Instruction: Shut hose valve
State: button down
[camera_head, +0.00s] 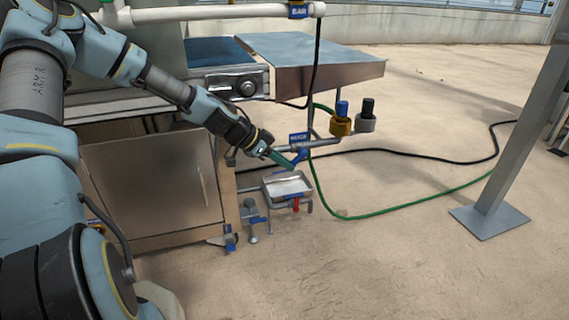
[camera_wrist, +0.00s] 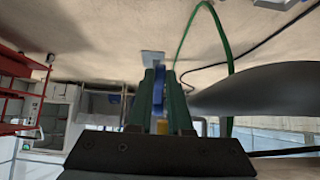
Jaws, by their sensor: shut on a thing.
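The hose valve's blue lever (camera_head: 300,156) is on the grey pipe, just below a small blue label plate (camera_head: 299,137), in the head view. My gripper (camera_head: 290,163) is at this lever, its green fingers reaching it from the left. In the wrist view the blue lever (camera_wrist: 158,92) stands between the two green fingers of my gripper (camera_wrist: 159,85), and they are shut on it. A bit of yellow shows below the lever between the fingers. The valve body is mostly hidden, and I cannot tell whether the valve is open or shut.
A green hose (camera_head: 319,190) runs from near the valve across the floor. A metal tray (camera_head: 288,187) with a red handle (camera_head: 296,205) under it sits just below my gripper. Yellow (camera_head: 341,127) and grey (camera_head: 365,124) fittings stand to the right. A post (camera_head: 515,140) stands far right.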

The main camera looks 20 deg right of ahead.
jog(key=c, duration=1.1)
grip_release()
jog(key=shift+f, duration=0.1)
jog(key=shift+p+v, duration=4.5)
jog(key=shift+v, duration=0.95)
